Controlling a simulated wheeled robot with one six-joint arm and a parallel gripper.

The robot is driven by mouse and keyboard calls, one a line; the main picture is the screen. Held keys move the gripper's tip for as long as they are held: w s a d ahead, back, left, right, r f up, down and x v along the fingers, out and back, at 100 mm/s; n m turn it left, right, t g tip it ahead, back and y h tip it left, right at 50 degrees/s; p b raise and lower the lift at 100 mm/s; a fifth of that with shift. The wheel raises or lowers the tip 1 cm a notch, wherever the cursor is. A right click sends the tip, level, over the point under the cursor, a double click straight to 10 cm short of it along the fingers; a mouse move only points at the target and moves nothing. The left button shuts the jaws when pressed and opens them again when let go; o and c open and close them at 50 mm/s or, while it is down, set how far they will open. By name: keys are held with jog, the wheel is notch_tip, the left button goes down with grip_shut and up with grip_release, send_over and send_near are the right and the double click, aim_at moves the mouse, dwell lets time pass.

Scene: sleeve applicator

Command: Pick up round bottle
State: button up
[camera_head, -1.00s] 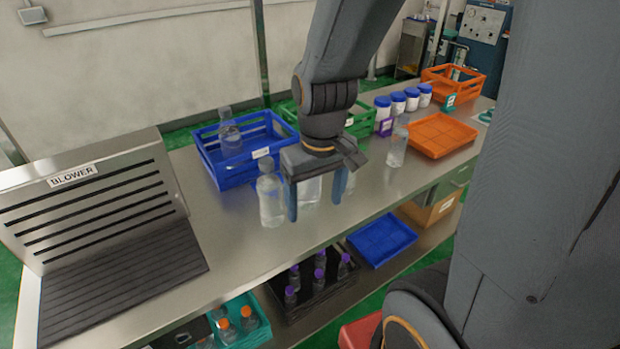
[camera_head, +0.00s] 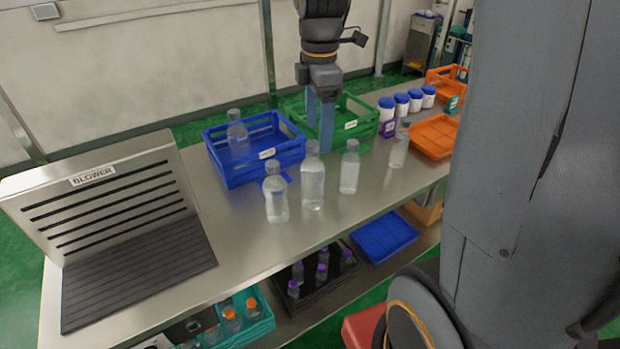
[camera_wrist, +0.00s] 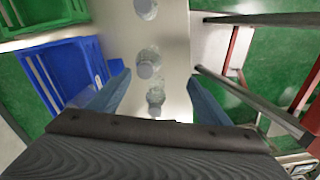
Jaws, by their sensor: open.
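Several clear bottles with grey caps stand upright on the steel table. One bottle (camera_head: 276,198) is in front of the blue crate, with rounded shoulders. A taller bottle (camera_head: 313,182) and a shorter one (camera_head: 349,172) stand to its right, and another (camera_head: 398,148) is farther right. I cannot tell for certain which is the round bottle. My gripper (camera_head: 319,138) is open and empty, raised behind the bottles near the crates. In the wrist view, my gripper (camera_wrist: 157,95) has its fingers wide apart, with bottles showing between and beyond them (camera_wrist: 149,68).
A blue crate (camera_head: 268,166) with a bottle inside and a green crate (camera_head: 362,122) stand at the back. White jars with blue lids (camera_head: 402,104) and an orange tray (camera_head: 434,136) are at the right. A blower (camera_head: 115,195) stands at the left. Bins of bottles sit below.

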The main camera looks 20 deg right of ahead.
aim_at(313, 142)
jog(key=shift+n, duration=0.6)
jog(key=w+f+b, duration=0.1)
jog(key=f+b, duration=0.1)
jog(key=w+f+b, duration=0.1)
jog(key=f+b, duration=0.1)
jog(key=w+f+b, duration=0.1)
jog(key=f+b, duration=0.1)
jog(key=f, duration=0.1)
jog(key=shift+w, duration=0.15)
jog(key=shift+s+f+p, duration=0.2)
jog(key=shift+f+p, duration=0.6)
jog(key=shift+f, duration=3)
jog(key=c, duration=1.6)
